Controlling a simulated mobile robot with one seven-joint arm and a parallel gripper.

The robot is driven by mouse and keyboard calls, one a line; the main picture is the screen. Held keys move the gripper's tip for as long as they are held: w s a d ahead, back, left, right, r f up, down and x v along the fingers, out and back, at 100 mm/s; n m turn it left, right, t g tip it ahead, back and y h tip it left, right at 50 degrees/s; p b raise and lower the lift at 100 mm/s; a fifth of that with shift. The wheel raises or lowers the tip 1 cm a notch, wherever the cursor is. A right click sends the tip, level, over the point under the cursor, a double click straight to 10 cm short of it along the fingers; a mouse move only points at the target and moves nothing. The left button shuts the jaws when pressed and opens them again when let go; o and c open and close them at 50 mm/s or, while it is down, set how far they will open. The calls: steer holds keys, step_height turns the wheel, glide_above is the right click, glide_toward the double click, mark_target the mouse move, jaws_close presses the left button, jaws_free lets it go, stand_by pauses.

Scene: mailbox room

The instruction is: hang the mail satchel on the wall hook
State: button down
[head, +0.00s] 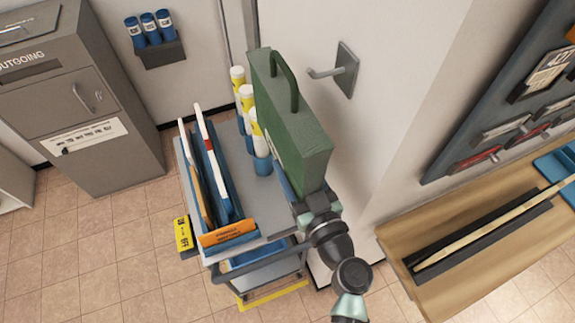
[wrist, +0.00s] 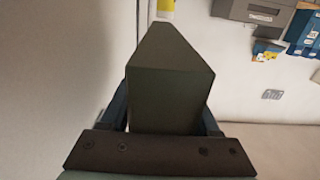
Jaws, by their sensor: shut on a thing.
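The mail satchel (head: 300,135) is a green box-like bag with an arched handle (head: 285,80) on top. It is in the middle of the head view, above the cart. My gripper (head: 312,205) is shut on the satchel's near end; the fingertips are partly hidden. In the wrist view the satchel (wrist: 170,90) fills the space between my dark fingers. The wall hook (head: 328,72) is a grey peg on a square plate, fixed to the white wall just right of the handle. In the head view the handle appears left of the hook, with a gap between them.
A cart (head: 262,243) with upright folders (head: 215,165) and yellow-capped tubes (head: 246,98) stands below and left of the satchel. A wooden bench (head: 405,285) is at the lower right. A grey outgoing mailbox (head: 75,90) is at the left.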

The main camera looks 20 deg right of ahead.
steer(key=d+f+b, duration=0.2)
steer(key=d, duration=0.4)
steer(key=shift+w, duration=0.15)
stand_by(0.7)
steer(key=shift+d+f+b, duration=0.15)
steer(key=shift+b, duration=0.35)
stand_by(0.4)
steer(key=shift+c, duration=0.6)
jaws_free()
steer(key=shift+o, duration=0.4)
